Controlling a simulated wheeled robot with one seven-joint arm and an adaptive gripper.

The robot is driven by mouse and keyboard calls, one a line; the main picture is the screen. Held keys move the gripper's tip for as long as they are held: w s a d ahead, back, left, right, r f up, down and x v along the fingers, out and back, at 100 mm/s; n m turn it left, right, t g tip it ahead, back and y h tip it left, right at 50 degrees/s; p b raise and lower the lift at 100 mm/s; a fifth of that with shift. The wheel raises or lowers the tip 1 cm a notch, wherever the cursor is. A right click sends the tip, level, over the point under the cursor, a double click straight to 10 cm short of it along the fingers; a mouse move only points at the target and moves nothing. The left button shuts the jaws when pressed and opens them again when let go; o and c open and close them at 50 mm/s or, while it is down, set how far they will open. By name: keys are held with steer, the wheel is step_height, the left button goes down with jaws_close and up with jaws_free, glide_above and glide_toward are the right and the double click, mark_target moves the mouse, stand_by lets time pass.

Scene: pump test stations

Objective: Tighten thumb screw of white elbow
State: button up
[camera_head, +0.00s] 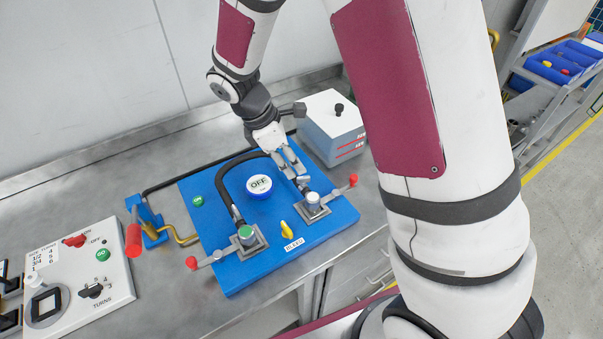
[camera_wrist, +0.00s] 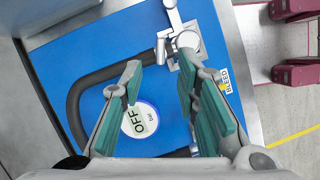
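The white-topped elbow fitting (camera_head: 313,200) stands on a grey plate at the right of the blue board (camera_head: 230,275), with a red-ended lever (camera_head: 345,188) beside it. In the wrist view the white elbow (camera_wrist: 187,41) is just beyond the fingertips. My gripper (camera_head: 300,176) points down at the elbow from behind; in the wrist view its teal-padded fingers (camera_wrist: 160,66) are apart with nothing between them. Small metal parts beside the elbow show near the fingertips; I cannot tell which is the thumb screw. A black hose (camera_wrist: 75,100) runs to the elbow area.
A green-topped fitting (camera_head: 246,233) with another red-ended lever (camera_head: 205,261) is at the board's left. A round gauge reading OFF (camera_head: 259,186) and a yellow BLEED valve (camera_head: 287,230) lie between. A white box (camera_head: 335,125) stands close behind; a control panel (camera_head: 75,285) is left.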

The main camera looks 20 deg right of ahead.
mark_target(302, 177)
steer(key=shift+p+x, duration=0.3)
steer(key=shift+x, duration=2.85)
jaws_close()
